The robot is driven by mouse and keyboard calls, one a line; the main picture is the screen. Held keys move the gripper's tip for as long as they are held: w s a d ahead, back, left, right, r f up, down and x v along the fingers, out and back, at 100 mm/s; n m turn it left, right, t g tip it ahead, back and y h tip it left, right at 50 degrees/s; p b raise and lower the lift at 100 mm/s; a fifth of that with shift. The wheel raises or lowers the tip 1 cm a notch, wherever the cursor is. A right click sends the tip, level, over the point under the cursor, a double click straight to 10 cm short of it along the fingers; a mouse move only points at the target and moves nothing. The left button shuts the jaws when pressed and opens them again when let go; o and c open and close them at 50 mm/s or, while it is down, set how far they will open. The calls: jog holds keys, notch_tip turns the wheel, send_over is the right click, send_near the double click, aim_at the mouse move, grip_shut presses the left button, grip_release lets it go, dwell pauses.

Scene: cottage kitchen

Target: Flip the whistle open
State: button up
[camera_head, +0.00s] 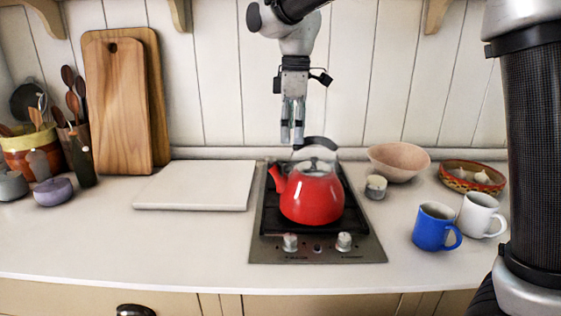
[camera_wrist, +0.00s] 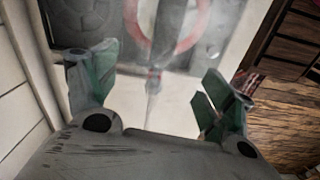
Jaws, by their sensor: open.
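The red kettle (camera_head: 312,197) stands upright on the cooktop, its spout pointing left. The whistle at the spout tip (camera_head: 271,170) is too small to tell open from shut. The dark kettle handle (camera_head: 318,141) arches above the lid. My gripper (camera_head: 291,142) points down above the kettle, near the handle, between spout and lid in the picture; whether it touches the handle cannot be told. In the wrist view my gripper (camera_wrist: 155,80) has its fingers spread, nothing held between them. A blurred red ring, apparently part of the kettle (camera_wrist: 192,38), shows beyond them.
The cooktop (camera_head: 268,245) has two front knobs. A pale board (camera_head: 195,187) lies to its left. A small jar (camera_head: 376,187), a pinkish bowl (camera_head: 398,162), a blue mug (camera_head: 433,229) and a white mug (camera_head: 478,214) stand to the right. The wall is close behind.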

jog(key=a, duration=0.1)
jog(key=a+f+n, duration=0.1)
jog(key=a, duration=0.1)
jog(key=shift+w+f, duration=0.15)
jog(key=shift+w, duration=0.05)
notch_tip(320, 180, down, 8)
jog(key=shift+r, duration=0.25)
